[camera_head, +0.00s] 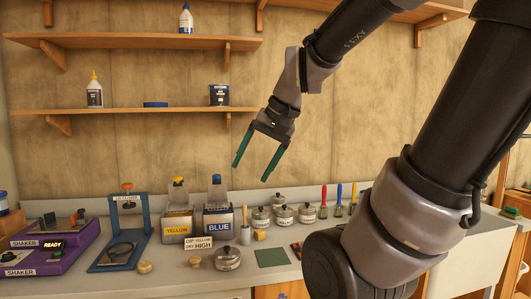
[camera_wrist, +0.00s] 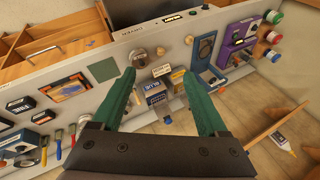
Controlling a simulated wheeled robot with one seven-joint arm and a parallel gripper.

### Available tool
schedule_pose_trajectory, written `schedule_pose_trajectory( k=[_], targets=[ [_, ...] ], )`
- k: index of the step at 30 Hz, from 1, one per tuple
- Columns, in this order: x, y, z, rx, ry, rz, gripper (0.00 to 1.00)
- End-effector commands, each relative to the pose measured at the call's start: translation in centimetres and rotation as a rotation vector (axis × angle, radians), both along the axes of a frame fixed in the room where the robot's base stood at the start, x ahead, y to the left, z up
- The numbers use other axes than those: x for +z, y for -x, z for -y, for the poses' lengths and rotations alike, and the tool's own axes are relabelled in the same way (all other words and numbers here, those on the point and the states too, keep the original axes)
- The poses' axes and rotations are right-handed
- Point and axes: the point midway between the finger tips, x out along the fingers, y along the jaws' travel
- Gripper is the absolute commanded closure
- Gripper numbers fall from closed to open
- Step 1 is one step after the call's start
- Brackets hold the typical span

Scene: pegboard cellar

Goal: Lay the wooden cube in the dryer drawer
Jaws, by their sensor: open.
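My gripper (camera_head: 252,172) is open and empty in the air above the back of the worktop, higher than the tins. Its two green fingers also show in the wrist view (camera_wrist: 158,75), spread apart with nothing between them. I cannot make out a wooden cube in either view. Two small pale wooden pieces, a left one (camera_head: 144,267) and a right one (camera_head: 195,262), lie near the worktop's front edge, but they look rounded. A sign (camera_head: 198,243) reads "DIP YELLOW DRY HIGH".
A yellow tin (camera_head: 174,225) and a blue tin (camera_head: 218,222) stand below my gripper. A purple shaker (camera_head: 52,252) and blue press (camera_head: 122,235) are at left. Several lidded jars (camera_head: 283,215) and upright brushes (camera_head: 324,203) stand right. A green mat (camera_head: 272,257) lies flat. Shelves (camera_head: 140,110) line the wall.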

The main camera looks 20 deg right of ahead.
Motion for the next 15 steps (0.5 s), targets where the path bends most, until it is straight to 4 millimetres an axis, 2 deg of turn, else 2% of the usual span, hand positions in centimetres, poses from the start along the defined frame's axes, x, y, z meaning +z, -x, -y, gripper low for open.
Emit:
schedule_pose_trajectory(
  k=[1,5,6,7,11,15],
  targets=[
    [0.9,0.6,0.5,0.013,0.052,0.062,0.24],
    [2.3,1.3,1.7,0.03,0.145,0.162,0.24],
    [2.5,1.4,1.9,0.032,0.161,0.18,0.18],
    [2.6,1.5,2.0,0.032,0.17,0.189,0.18],
    [2.7,1.5,2.2,0.032,0.177,0.197,0.18],
    [1.9,0.4,1.4,-0.006,0.08,0.125,0.18]
  ],
)
